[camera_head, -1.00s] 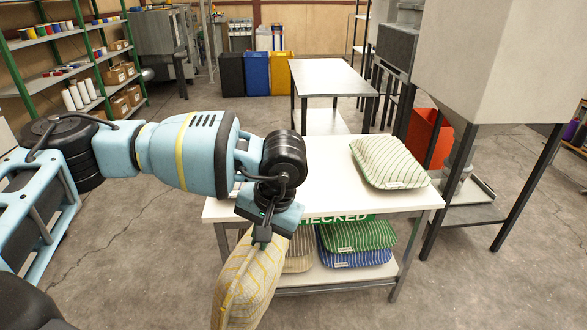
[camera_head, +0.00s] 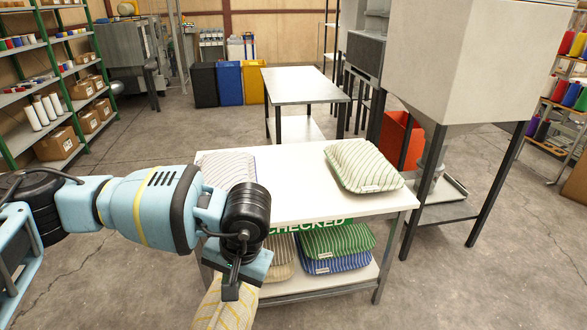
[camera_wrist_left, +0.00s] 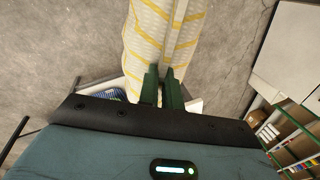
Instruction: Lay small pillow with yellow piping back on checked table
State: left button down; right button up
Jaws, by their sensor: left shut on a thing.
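My left gripper (camera_head: 232,290) is shut on a pillow with yellow stripes (camera_head: 222,312), which hangs below it in front of the checked table. In the left wrist view the pillow (camera_wrist_left: 160,35) is pinched between the green fingers (camera_wrist_left: 163,85). Its lower part is cut off by the head view's bottom edge. The checked table (camera_head: 300,200) has a white top and a green "CHECKED" label (camera_head: 305,226). A cream pillow with green stripes (camera_head: 363,166) lies on its right side. A pale striped pillow (camera_head: 228,168) lies at its back left, partly hidden by my arm. My right gripper is not in view.
The table's lower shelf (camera_head: 318,284) holds a green striped pillow (camera_head: 338,240), a blue one (camera_head: 335,265) and a beige one (camera_head: 281,256). The middle of the tabletop is bare. A hopper on legs (camera_head: 485,65) stands to the right.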

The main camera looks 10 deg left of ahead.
pick_arm(q)
jog(key=s+f, duration=0.1)
jog(key=f, duration=0.3)
jog(key=s+f, duration=0.1)
jog(key=f, duration=0.4)
jog(key=s+f, duration=0.1)
jog(key=f, duration=0.4)
jog(key=shift+s+f, duration=0.2)
jog(key=shift+s, duration=0.2)
jog(key=shift+d, duration=0.1)
